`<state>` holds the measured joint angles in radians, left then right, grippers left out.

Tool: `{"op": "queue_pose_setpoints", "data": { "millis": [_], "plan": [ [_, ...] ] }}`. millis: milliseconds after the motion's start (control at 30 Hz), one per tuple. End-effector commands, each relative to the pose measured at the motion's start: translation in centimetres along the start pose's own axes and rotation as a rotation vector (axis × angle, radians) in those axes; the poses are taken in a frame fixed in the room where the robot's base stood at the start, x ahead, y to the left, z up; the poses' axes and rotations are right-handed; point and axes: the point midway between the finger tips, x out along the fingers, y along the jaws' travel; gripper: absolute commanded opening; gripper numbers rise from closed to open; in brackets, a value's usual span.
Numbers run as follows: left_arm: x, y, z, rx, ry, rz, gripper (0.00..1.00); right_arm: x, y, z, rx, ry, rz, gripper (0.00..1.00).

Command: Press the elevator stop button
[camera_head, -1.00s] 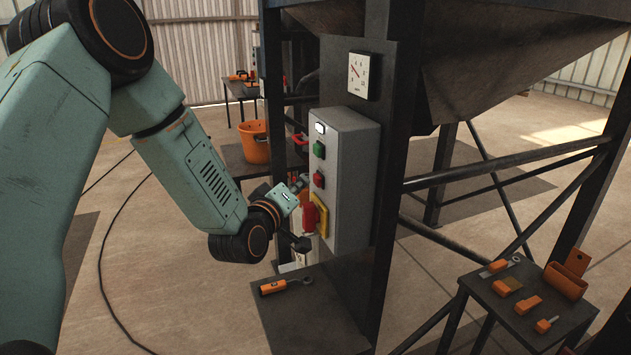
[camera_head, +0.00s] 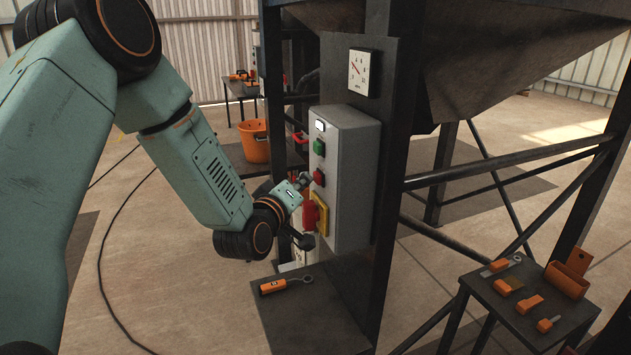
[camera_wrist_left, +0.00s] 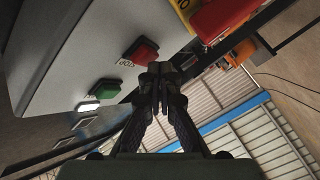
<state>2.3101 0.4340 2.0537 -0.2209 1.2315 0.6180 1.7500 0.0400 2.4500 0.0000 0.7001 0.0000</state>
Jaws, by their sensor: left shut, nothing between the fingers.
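A grey control box (camera_head: 350,185) is mounted on a dark post. On its face are a white lamp (camera_head: 320,127), a green button (camera_head: 319,147), a red button (camera_head: 319,178) and a red rotary switch on a yellow plate (camera_head: 321,222). In the left wrist view the red button (camera_wrist_left: 143,50) has a small label beside it, and the green button (camera_wrist_left: 103,88) is lower left. My left gripper (camera_head: 304,181) is shut and empty, its tips close to the red button. In the left wrist view the fingertips (camera_wrist_left: 160,72) overlap the button's edge; I cannot tell whether they touch.
A gauge (camera_head: 362,73) is above the box. A dark table with an orange-handled tool (camera_head: 273,286) is below it. An orange bucket (camera_head: 254,141) stands behind. A small table (camera_head: 520,327) with orange items is at the right. Dark frame bars (camera_head: 500,172) cross the right side.

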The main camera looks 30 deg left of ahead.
Motion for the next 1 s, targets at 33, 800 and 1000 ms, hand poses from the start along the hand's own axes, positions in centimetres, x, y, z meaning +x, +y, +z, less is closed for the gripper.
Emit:
{"op": "queue_pose_setpoints", "data": {
  "millis": [33, 800, 1000],
  "plan": [
    [0.0, 0.03, -0.04, 0.0, 0.0, 0.0, 0.0, -0.03, 0.0, 0.0, 0.0, 0.0, 0.0, 0.0],
    [0.36, 0.27, 0.21, -0.001, 0.001, 0.0, 0.0, 0.29, 0.0, 0.0, 0.0, 0.0, 0.0, 0.0],
    [0.5, 0.4, 0.32, -0.001, 0.0, 0.0, 0.0, 0.41, 0.0, 0.0, 0.0, 0.0, 0.0, 0.0]
  ]
}}
